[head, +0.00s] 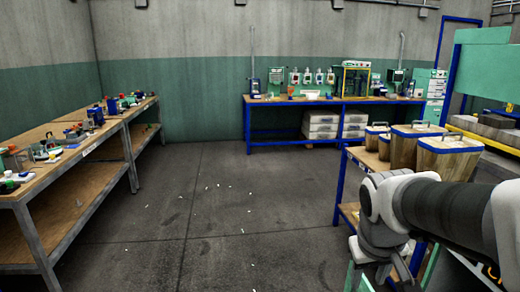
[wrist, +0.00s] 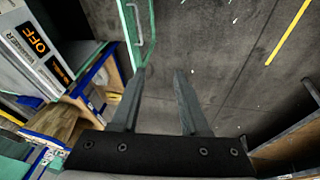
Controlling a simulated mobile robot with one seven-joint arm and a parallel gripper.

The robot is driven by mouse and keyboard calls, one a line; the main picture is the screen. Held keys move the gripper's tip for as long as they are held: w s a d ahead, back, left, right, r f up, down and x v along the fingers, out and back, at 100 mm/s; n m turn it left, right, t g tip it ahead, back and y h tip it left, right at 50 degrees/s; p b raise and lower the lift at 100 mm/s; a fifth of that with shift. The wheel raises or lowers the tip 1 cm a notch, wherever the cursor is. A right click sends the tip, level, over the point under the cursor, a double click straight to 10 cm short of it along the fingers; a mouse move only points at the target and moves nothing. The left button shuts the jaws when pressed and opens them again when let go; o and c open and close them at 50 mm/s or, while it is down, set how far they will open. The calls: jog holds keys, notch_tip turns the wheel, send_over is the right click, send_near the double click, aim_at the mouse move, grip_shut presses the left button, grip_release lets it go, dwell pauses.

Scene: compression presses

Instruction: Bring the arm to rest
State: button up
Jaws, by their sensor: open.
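My gripper (wrist: 157,103) shows in the wrist view with its two grey fingers apart and nothing between them. It points out over the grey concrete floor (wrist: 210,60). In the head view my arm (head: 430,205) reaches in from the right edge and bends down at the wrist. The gripper's fingers are hard to make out in the head view.
A wooden cart (head: 346,185) with blue posts and several wooden bins (head: 440,150) stands close behind my arm. A workbench (head: 75,160) with tools runs along the left. A blue bench (head: 300,98) is at the back wall. The floor between is open, with small white scraps.

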jog(key=s+a+r+t+y, duration=0.25)
jog(key=s+a, duration=0.35)
jog(key=s, duration=0.4)
notch_tip(320, 180, up, 18)
jog(key=p, duration=1.7)
jog(key=shift+d+h, duration=0.15)
jog(key=shift+h, duration=0.2)
jog(key=shift+d+m+g, duration=0.1)
jog(key=shift+m+g, duration=0.15)
jog(key=shift+m, duration=0.05)
